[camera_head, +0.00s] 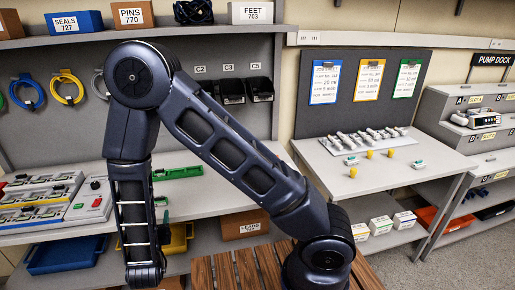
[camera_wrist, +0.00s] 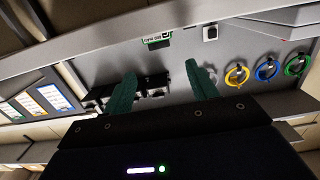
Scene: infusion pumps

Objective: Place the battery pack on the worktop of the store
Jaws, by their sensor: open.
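In the wrist view my gripper (camera_wrist: 160,70) shows two green fingers spread apart with nothing held between them. That view is upside down and faces the grey back panel with small black bins (camera_wrist: 152,84). In the head view my gripper does not show clearly; my arm crosses the picture. No battery pack can be made out for certain in either view. The head view shows a left grey worktop (camera_head: 215,193) under the panel and a right grey worktop (camera_head: 345,181) under three cards. I cannot tell which one is the store's.
On the left worktop are a device rack (camera_head: 40,200), a control box with a red button (camera_head: 92,200) and a green tray (camera_head: 178,172). The right worktop holds a rack of small parts (camera_head: 365,139) and yellow pieces. A pump dock (camera_head: 480,118) stands far right. Wooden slats (camera_head: 235,270) lie in front.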

